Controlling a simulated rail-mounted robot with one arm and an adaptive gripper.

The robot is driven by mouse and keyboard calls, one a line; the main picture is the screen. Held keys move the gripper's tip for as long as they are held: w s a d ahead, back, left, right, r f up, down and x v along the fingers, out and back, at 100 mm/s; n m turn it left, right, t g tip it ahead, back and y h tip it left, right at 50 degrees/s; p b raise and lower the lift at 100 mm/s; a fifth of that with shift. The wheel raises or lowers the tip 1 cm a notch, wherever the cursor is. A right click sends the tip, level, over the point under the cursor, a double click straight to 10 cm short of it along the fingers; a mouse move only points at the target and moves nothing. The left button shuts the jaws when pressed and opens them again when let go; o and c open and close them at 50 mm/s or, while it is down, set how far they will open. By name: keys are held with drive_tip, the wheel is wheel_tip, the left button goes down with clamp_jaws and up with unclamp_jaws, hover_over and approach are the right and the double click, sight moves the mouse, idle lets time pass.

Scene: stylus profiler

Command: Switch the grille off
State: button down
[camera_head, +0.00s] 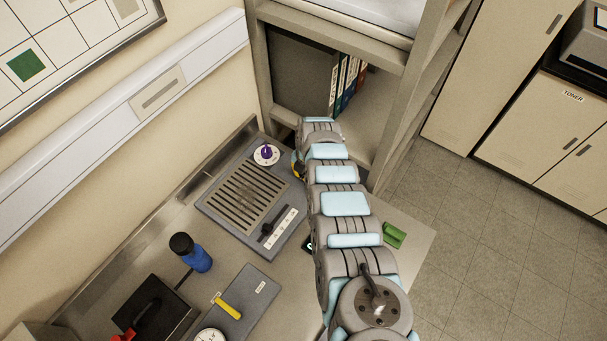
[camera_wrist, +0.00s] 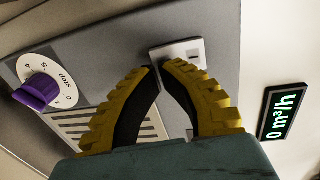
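The grille (camera_head: 248,195) is a slatted panel in a grey unit on the bench; its slats also show behind my fingers in the wrist view (camera_wrist: 75,125). A purple knob (camera_head: 266,153) on a white round dial stands at its far end; the wrist view shows the knob (camera_wrist: 38,92) with "step" and numbers on the dial. A white strip with a black slider (camera_head: 267,229) lies at the near side. My gripper (camera_wrist: 158,68) has its yellow fingertips together, beside a white plate (camera_wrist: 185,50), with nothing visible between them. The knob is left of my fingers, apart from them.
A display (camera_wrist: 283,112) reads 0 m³/h. A blue bottle (camera_head: 195,254), a grey plate with a yellow-handled tool (camera_head: 228,306) and a black box (camera_head: 150,310) stand on the bench. A green object (camera_head: 394,235) lies right of my arm. A shelf with binders (camera_head: 347,80) is behind.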

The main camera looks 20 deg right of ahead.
drive_tip(key=shift+f, duration=0.1)
drive_tip(key=f+b, duration=0.1)
drive_tip(key=b, duration=0.2)
drive_tip(key=shift+g, duration=0.3)
drive_tip(key=shift+r, duration=0.45)
drive_tip(key=shift+w+r+p, duration=0.1)
drive_tip(key=shift+r+p, duration=0.55)
drive_tip(key=shift+p, duration=0.15)
drive_tip(key=shift+r, duration=0.1)
